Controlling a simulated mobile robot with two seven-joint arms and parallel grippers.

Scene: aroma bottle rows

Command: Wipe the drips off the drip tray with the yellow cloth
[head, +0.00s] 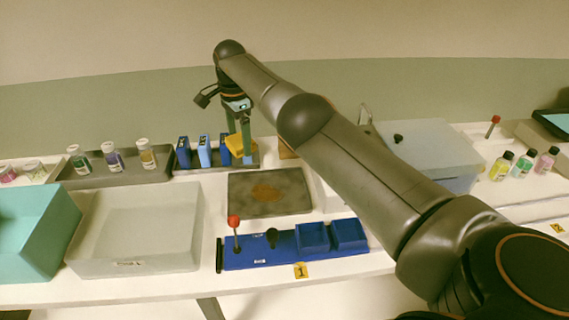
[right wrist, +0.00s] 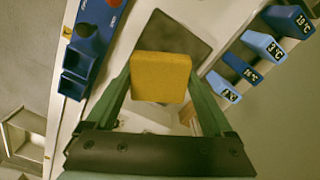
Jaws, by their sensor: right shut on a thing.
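The yellow cloth (head: 235,145), a thick folded block, is held between the fingertips of my right gripper (head: 240,135). It also shows in the right wrist view (right wrist: 160,78), with a green finger on each side. The drip tray (head: 240,208) is a dark, flat square on the counter with a brown stain (head: 266,193) in its middle. My right gripper is behind the tray in the head view, and the cloth appears above the counter. In the right wrist view the tray (right wrist: 180,38) is partly hidden by the cloth. My left gripper is out of view.
Several blue display blocks (head: 204,151) stand just left of my right gripper. A blue fixture (head: 270,255) with a red-knobbed lever (head: 234,222) lies in front of the tray. A clear bin (head: 137,230) is left; a pale box (head: 430,155) is right, behind my arm.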

